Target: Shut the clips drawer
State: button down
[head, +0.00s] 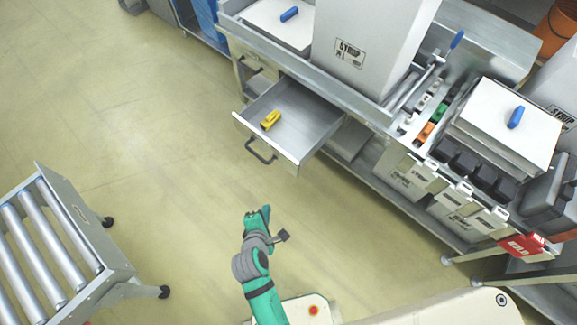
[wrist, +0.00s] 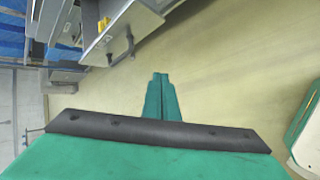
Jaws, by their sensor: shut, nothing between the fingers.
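A grey metal drawer (head: 300,108) under the workbench is pulled open, with a dark bar handle (head: 261,152) on its front. A yellow clip-like object (head: 270,121) lies inside it. No readable label shows on the drawer front. My gripper (head: 257,212) is shut and empty, below and apart from the handle in the head view. In the wrist view the shut fingers (wrist: 160,78) point toward the floor, with the drawer front (wrist: 103,40) and its handle (wrist: 122,50) up and to the left, and the yellow object (wrist: 103,22) partly visible.
The workbench (head: 375,112) holds a large grey box (head: 365,45), pale lids with blue handles and a row of small bins. A roller conveyor (head: 55,240) stands at the left. The floor (head: 165,130) between the conveyor and the drawer is clear.

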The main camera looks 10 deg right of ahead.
jog(key=w+d+r+n+g+h, duration=0.2)
jog(key=w+r+n+g+h, duration=0.2)
jog(key=w+r+n, duration=0.4)
jog(key=m, duration=0.1)
send_near(294, 164)
notch_tip(294, 164, down, 4)
jog(key=shift+w+d+f, duration=0.1)
jog(key=shift+w+d, duration=0.35)
jog(key=shift+d, duration=0.3)
jog(key=shift+w+d+f, duration=0.15)
jog(key=shift+w+d, duration=0.3)
jog(key=shift+d, duration=0.25)
